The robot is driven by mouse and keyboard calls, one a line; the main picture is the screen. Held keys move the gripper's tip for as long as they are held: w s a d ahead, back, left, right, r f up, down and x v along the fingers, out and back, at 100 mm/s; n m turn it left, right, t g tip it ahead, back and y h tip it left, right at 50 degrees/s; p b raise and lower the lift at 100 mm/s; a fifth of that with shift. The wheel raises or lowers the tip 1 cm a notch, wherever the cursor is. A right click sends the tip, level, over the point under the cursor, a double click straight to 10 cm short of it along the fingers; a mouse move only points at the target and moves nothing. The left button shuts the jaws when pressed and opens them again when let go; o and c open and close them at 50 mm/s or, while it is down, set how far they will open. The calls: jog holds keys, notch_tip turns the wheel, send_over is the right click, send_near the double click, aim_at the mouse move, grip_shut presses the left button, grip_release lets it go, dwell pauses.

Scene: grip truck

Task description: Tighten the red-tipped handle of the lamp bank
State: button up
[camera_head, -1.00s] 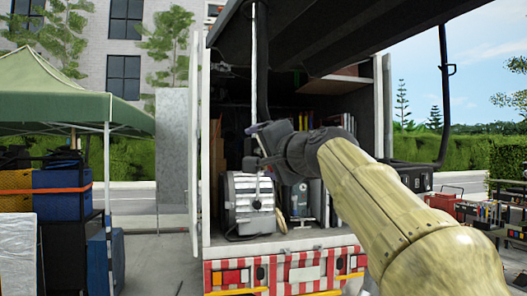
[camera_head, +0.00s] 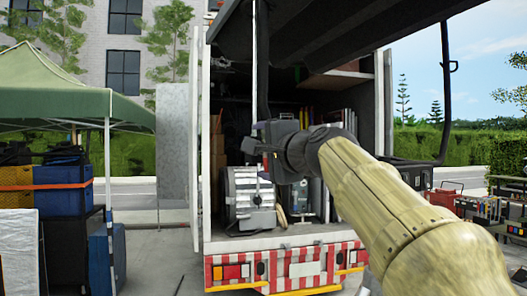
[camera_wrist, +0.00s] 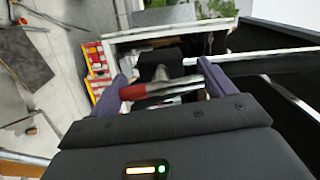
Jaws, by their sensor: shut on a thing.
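The lamp bank (camera_head: 242,192) is a silver ridged unit standing on the truck bed's left side in the head view. My gripper (camera_head: 256,147) is in front of the truck opening, above and slightly right of the lamp bank in the picture. In the wrist view my gripper (camera_wrist: 163,85) has its purple fingers on both sides of the red-tipped handle (camera_wrist: 135,92) and is shut on it. The red end lies by the left finger, and the metal part runs toward the right finger. The handle is not clear in the head view, and its joint to the lamp bank is hard to make out.
The truck's red-and-white rear edge (camera_head: 290,268) lies below the opening. A dark raised door (camera_head: 330,45) overhangs my arm. Shelves and boxes fill the truck's inside. A green canopy (camera_head: 60,95) stands left, and a cart of gear (camera_head: 485,210) stands right.

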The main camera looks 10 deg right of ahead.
jog(key=o, duration=0.9)
jog(key=shift+s, duration=0.1)
jog(key=b+v, duration=0.7)
jog(key=v, duration=1)
jog(key=shift+s+b, duration=0.15)
jog(key=shift+b, duration=0.15)
